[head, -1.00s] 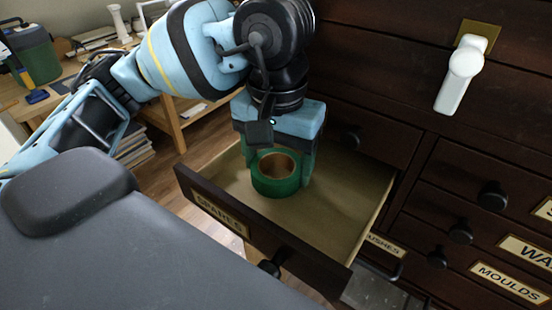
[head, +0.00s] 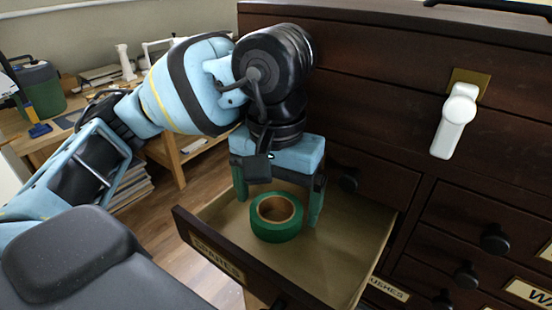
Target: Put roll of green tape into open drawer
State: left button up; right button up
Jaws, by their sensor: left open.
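The roll of green tape (head: 276,230) lies flat in the open drawer (head: 338,262), its tan core facing up. The drawer is dark wood with a pale inside and a label on its front. My left gripper (head: 278,208) points down over the drawer. Its green-tipped fingers are spread apart on either side of the roll, and the gripper is open. Its fingertips sit around the upper back part of the roll; whether they touch it I cannot tell. My right gripper is not in view.
The dark cabinet (head: 385,85) rises behind and right of the drawer, with black knobs (head: 495,238) and a white handle (head: 455,122) sticking out. A wooden bench (head: 180,150) with tools stands at the back left. The drawer's right part is empty.

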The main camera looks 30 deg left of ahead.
pick_arm(q)
notch_tip(320, 180, up, 11)
jog(key=shift+f, duration=0.2)
dwell(0.6)
